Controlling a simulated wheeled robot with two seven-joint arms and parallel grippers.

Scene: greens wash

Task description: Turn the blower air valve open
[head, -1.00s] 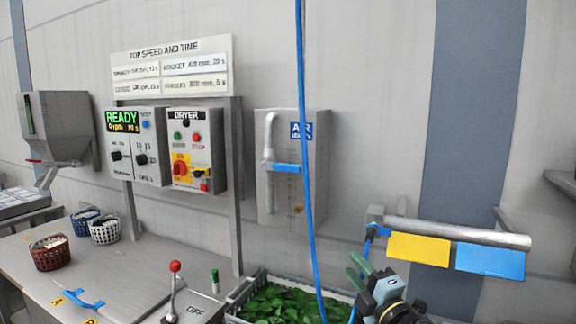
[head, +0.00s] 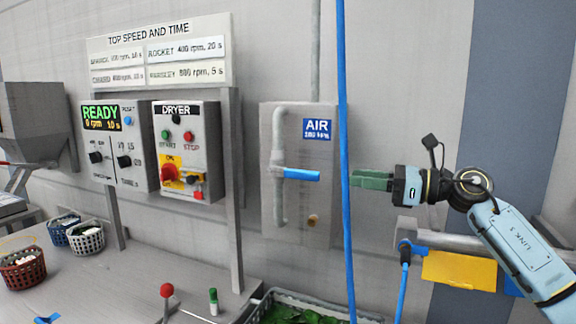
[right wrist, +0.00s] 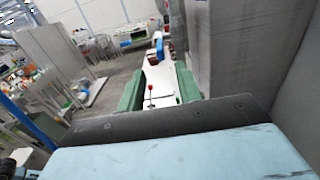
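The air valve has a blue lever handle (head: 300,174) on a vertical grey pipe (head: 279,200), on the grey AIR panel (head: 330,220). The handle lies level, crosswise to the pipe, its free end to the right. My right gripper (head: 354,180) is level, its green fingers aimed left at the handle's free end, apart from it in the head view. In the right wrist view the two green fingers (right wrist: 160,84) stand apart with nothing held between them. A blue piece, likely the handle, shows beyond the fingertips there. My left gripper is in neither current view.
A blue hose (head: 346,130) hangs between the handle and my right fingertips in the picture. The dryer box (head: 188,150) and READY panel (head: 122,150) stand left. A crate of greens (head: 300,315) is below.

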